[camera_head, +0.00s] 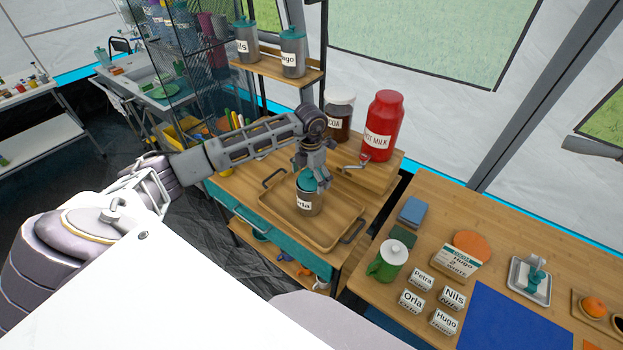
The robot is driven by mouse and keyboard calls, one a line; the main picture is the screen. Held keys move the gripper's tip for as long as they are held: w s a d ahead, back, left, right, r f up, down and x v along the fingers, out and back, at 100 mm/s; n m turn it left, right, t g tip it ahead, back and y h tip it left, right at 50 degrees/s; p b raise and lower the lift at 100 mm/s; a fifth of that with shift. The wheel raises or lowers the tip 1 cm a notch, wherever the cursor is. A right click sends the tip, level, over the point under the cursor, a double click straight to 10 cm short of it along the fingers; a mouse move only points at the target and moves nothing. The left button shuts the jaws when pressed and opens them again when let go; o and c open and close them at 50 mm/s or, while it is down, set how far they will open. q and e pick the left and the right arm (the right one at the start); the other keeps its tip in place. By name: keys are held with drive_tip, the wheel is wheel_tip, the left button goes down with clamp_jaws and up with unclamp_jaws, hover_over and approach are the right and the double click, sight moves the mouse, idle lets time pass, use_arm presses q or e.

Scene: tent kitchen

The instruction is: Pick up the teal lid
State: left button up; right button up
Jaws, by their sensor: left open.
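The teal lid (307,181) sits on top of a grey canister (309,203) with a white name label. The canister stands upright on a wooden tray (333,237) on the counter with a teal drawer front. My left gripper (311,179) points down right over the lid, with its fingers at the lid's height. It is open; whether a finger touches the lid I cannot tell. The gripper hides part of the lid. My right gripper does not show.
Behind stand a red milk canister (384,126) and a cocoa jar (338,117). Two more teal-lidded canisters (292,52) stand on the upper shelf. A green pot (388,262) and name cards (412,300) are on the right table. A wire rack (190,60) is behind my arm.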

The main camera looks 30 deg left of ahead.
sight(311, 173)
use_arm(q)
drive_tip(key=c, duration=0.9)
drive_tip(key=shift+c, duration=0.2)
drive_tip(key=shift+r, duration=0.1)
drive_tip(key=shift+r+b, duration=0.9)
drive_tip(key=shift+r, duration=4)
drive_tip(key=shift+w+r, duration=0.1)
